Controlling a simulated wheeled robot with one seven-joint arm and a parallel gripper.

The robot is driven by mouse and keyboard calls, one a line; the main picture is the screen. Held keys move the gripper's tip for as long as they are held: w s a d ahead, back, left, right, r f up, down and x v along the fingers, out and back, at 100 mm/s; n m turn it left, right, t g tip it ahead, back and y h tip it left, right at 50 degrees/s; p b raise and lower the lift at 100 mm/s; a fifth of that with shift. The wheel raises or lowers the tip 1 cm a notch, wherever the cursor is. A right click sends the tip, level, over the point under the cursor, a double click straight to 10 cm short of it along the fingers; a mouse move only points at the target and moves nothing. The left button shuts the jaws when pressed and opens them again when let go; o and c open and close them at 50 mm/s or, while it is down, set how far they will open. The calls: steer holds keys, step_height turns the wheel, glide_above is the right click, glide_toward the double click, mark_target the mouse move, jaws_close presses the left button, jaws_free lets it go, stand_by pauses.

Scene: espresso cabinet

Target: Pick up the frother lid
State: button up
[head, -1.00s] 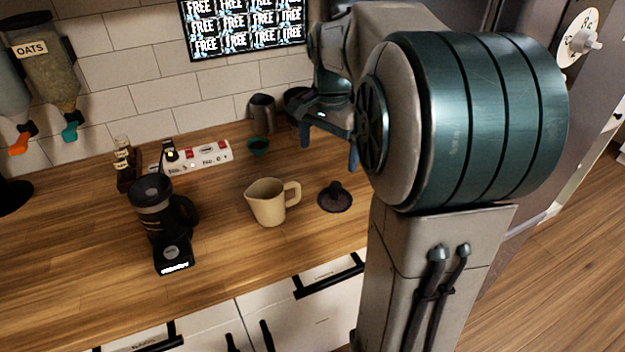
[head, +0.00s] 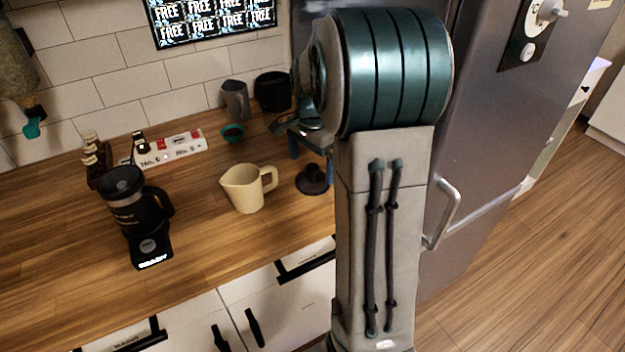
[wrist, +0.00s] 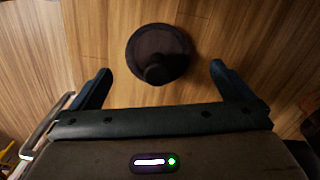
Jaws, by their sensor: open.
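The frother lid (head: 312,180) looks like a dark round disc with a raised knob. It lies on the wooden counter to the right of the cream pitcher (head: 243,190). In the wrist view the lid (wrist: 158,52) shows from above, between and ahead of my fingertips, apart from them. My gripper (wrist: 161,78) is open and empty, with one finger on each side of the lid's line. In the head view my gripper (head: 311,152) is just above the lid, and my arm hides part of it.
A black coffee grinder (head: 135,215) stands left of the pitcher. A small teal bowl (head: 232,133), a grey jug (head: 235,100) and a dark pot (head: 272,92) stand behind. A fridge (head: 490,130) is at the right. Bare counter surrounds the lid in the wrist view.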

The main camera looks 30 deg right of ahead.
mark_target(313, 166)
steer(key=f, duration=0.4)
steer(key=shift+d, duration=0.2)
steer(key=shift+s, duration=0.1)
steer(key=c, duration=1)
steer(key=shift+o, duration=0.2)
